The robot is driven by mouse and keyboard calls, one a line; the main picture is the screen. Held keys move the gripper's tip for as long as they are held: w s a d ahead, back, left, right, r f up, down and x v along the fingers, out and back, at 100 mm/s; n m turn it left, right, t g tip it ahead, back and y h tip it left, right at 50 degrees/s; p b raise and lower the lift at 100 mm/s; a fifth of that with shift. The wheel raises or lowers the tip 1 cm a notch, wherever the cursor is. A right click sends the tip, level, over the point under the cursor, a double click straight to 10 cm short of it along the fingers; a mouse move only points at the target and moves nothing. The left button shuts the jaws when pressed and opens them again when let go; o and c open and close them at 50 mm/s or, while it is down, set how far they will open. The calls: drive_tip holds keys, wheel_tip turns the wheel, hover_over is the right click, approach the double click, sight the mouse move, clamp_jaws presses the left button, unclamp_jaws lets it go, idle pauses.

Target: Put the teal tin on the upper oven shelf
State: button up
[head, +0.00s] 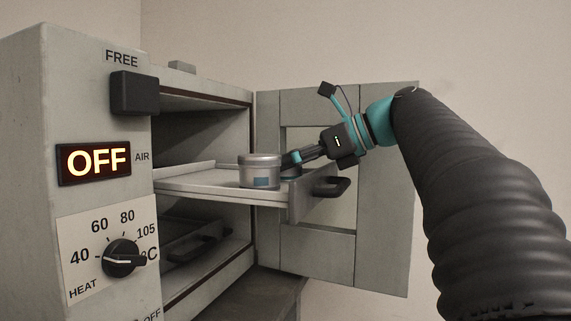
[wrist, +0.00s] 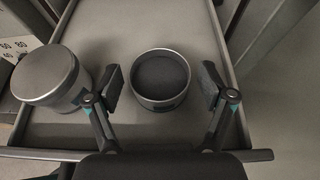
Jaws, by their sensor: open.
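A grey lidded tin (head: 260,172) with a blue-teal label stands upright on the pulled-out upper oven shelf (head: 205,181). It is at the left in the wrist view (wrist: 45,74). A second round tin (wrist: 160,78), with a pale rim and a dark top, stands between my fingers. In the head view it is mostly hidden behind the grey tin and my gripper. No clear teal body shows on either tin, so I cannot tell surely which is the teal one. My gripper (wrist: 162,92) is open, with a finger on each side of the second tin; contact is not clear.
The shelf's front carries a dark handle (head: 331,186). The oven door (head: 384,190) stands open behind my arm. A lower compartment (head: 200,240) holds a dark drawer or tray. The control panel shows OFF (head: 95,162). The shelf behind the tins is bare.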

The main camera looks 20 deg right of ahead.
drive_tip(key=p+v, duration=0.1)
drive_tip(key=v, duration=1)
drive_tip(key=shift+r, duration=0.1)
idle(0.8)
